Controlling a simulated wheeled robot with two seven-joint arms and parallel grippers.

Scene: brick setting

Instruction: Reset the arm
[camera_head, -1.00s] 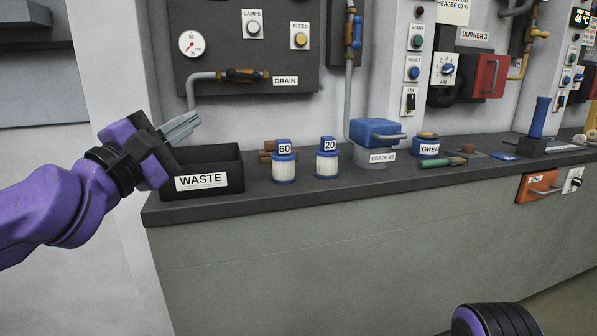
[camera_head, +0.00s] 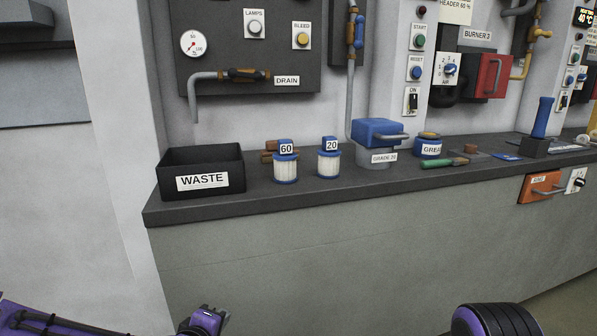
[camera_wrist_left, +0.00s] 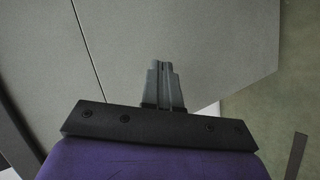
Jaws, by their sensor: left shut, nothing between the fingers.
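My left gripper (camera_wrist_left: 162,84) shows in the left wrist view with its grey fingers together and nothing between them. It points toward the grey front of the counter (camera_wrist_left: 190,40) and is apart from it as far as I can tell. In the head view my purple left arm is low at the bottom left edge, below the counter top, and its fingers are out of the frame. My right gripper is not in view; only a dark and purple part of my body shows at the bottom right.
On the counter (camera_head: 300,192) stand a black WASTE bin (camera_head: 228,192), a 60 filter (camera_head: 285,168), a 20 filter (camera_head: 328,164), a blue-lidded grey pot (camera_head: 374,155), a grease tin (camera_head: 428,148) and a green-handled tool (camera_head: 440,163). The space before the counter front is clear.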

